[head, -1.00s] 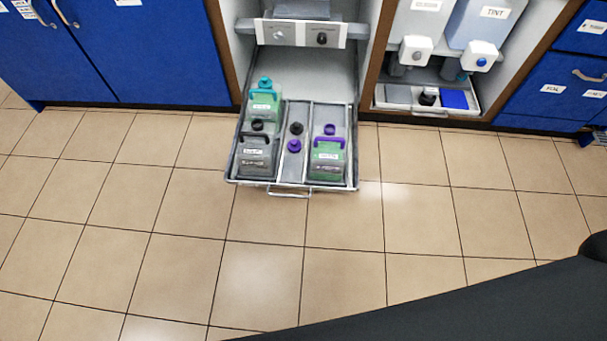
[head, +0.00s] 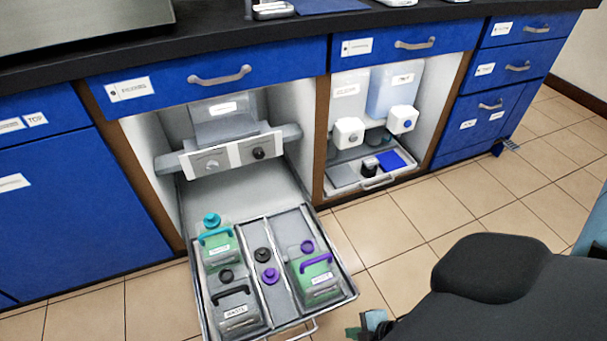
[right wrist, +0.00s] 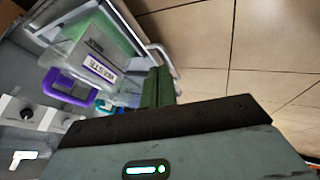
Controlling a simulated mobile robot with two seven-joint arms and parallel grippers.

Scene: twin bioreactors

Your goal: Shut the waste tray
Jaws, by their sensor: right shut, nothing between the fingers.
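The waste tray (head: 350,294) is pulled out of the left open cabinet bay and sits low over the floor. It holds a green container with a teal cap (head: 218,246), a grey one with a black handle (head: 234,304) and a green one with a purple handle (head: 316,276). The tray's front handle (head: 303,330) shows at the bottom edge. My right gripper (head: 354,332) is just right of the tray's front corner. In the right wrist view its fingers (right wrist: 158,88) are shut and empty, beside the purple-handled container (right wrist: 105,62). My left gripper is not in view.
A grey panel with two knobs (head: 232,154) hangs above the tray inside the bay. The right bay holds two dispenser bottles (head: 392,92) over a small tray (head: 378,182). Blue drawers and doors flank the bays. Tiled floor (head: 400,225) is clear to the right.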

